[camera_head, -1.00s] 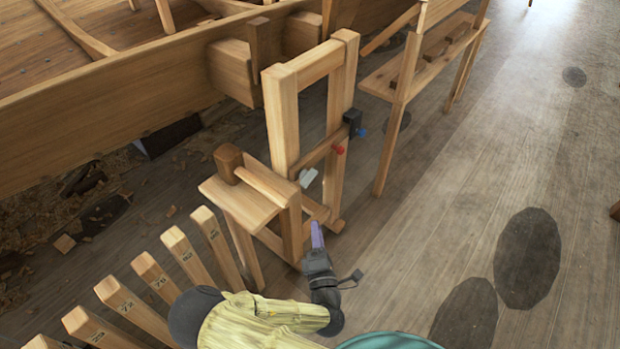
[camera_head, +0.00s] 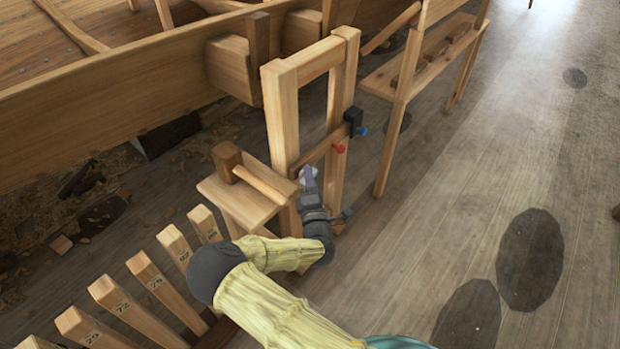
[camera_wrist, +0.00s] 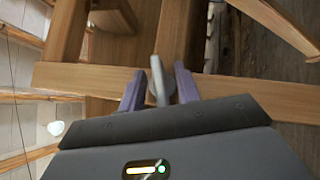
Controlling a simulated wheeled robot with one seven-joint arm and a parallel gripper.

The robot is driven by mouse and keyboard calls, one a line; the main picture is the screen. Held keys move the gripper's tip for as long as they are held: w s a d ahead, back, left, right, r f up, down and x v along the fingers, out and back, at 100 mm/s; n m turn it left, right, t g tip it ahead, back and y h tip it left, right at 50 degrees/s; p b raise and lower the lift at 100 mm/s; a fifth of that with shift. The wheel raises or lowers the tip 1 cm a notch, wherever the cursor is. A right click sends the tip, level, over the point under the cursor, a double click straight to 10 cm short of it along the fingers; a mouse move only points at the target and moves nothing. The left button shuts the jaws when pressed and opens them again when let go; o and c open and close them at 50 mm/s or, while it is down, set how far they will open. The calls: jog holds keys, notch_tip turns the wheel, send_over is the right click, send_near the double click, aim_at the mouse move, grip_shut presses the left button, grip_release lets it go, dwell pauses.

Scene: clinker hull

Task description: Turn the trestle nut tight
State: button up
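The trestle (camera_head: 282,125) is an upright wooden frame with a crossbar. The nut shows as a pale grey winged piece (camera_wrist: 157,80) at the trestle's crossbar in the wrist view. In the head view it is mostly hidden by my gripper (camera_head: 308,180). My gripper has purple fingers, and in the wrist view they stand apart on either side of the grey piece (camera_wrist: 159,92). There are slim gaps between the piece and the fingers, so the gripper looks open around it. The fingertips are close to the wooden crossbar (camera_wrist: 225,88).
A wooden mallet (camera_head: 228,160) lies on a small stand left of the trestle. Numbered wooden posts (camera_head: 150,275) stand at lower left.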

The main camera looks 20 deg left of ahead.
jog(key=shift+w+a, duration=0.1)
jog(key=shift+w, duration=0.15)
grip_shut()
